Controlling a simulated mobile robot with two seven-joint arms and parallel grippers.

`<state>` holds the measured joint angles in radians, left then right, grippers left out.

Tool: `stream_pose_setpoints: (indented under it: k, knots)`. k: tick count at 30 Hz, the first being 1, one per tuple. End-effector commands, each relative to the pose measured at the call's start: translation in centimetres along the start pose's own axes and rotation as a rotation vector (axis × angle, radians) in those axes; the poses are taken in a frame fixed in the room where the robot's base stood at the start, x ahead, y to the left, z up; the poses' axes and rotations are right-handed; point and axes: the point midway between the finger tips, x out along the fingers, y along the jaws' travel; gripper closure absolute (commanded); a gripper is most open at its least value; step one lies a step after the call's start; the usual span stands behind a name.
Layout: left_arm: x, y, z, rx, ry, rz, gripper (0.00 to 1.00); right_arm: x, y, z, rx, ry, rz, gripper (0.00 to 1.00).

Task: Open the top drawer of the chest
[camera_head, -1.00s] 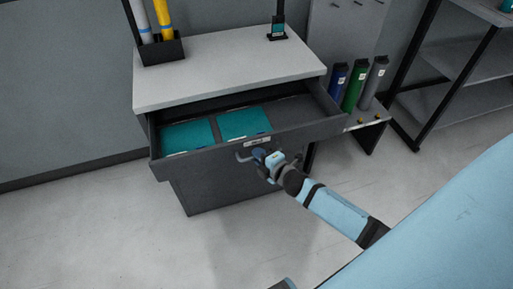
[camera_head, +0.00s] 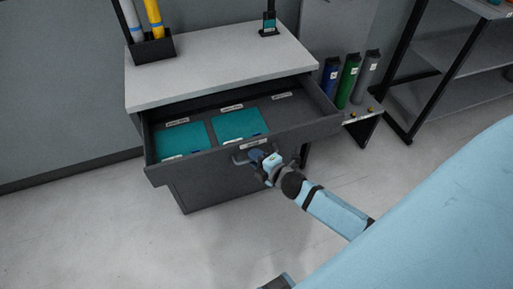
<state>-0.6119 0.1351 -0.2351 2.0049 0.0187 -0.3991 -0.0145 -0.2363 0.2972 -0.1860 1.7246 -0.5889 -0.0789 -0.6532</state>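The grey chest (camera_head: 222,66) has a light top, and its top drawer (camera_head: 310,131) is pulled well out. Two teal packs (camera_head: 238,123) lie flat inside it, with small white labels behind them. The drawer's handle (camera_head: 238,158) is on the middle of its front. My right gripper (camera_head: 258,158) is at the right part of the handle, and its fingers appear closed around it, though they are small in view. Of my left arm, only a dark bit at the bottom edge may show; its gripper is not in view.
A holder (camera_head: 153,47) with white and yellow rolls stands on the chest top. Blue, green and grey rolls (camera_head: 348,82) stand on a low shelf to the right. A metal shelf rack (camera_head: 455,65) is at far right. The floor before the chest is clear.

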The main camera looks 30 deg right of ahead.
Motion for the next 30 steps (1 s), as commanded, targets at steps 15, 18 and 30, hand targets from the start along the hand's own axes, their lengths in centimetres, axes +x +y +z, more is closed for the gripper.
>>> stream_pose_setpoints:
  k: [15,18,30]
  knots:
    - [0.2,0.0,0.4,-0.003,-0.006,0.001,1.00,-8.3,-0.2,0.0,0.001,0.000,-0.003,0.78]
    - [0.3,0.0,0.5,-0.004,-0.007,0.001,1.00,-10.3,-0.2,0.0,0.001,-0.001,-0.002,0.78]
    - [0.3,0.0,0.5,-0.008,-0.006,0.001,1.00,-13.8,0.0,0.0,0.000,0.000,0.000,0.78]
